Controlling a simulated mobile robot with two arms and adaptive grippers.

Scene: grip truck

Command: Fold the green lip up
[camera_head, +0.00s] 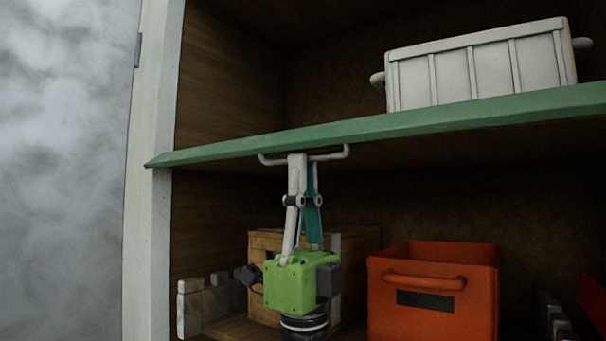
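The green lip (420,122) is a long green edge across the truck opening, slanting slightly up to the right. It lies roughly flat, with a pale bar handle (333,155) hanging under its left part. My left gripper (303,165), with a bright green body and white and teal fingers, points upward from below. Its fingers are close together at the handle, the white one in front of the bar and the teal one behind; they look shut on it. The fingertips partly hide the handle's middle. My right gripper is not in view.
A pale ribbed crate (475,70) stands on the shelf above the lip. Below are an orange crate (430,320), a wooden box (262,240) and a grey-white block-like item (195,305). A pale post (148,230) borders the opening on the left.

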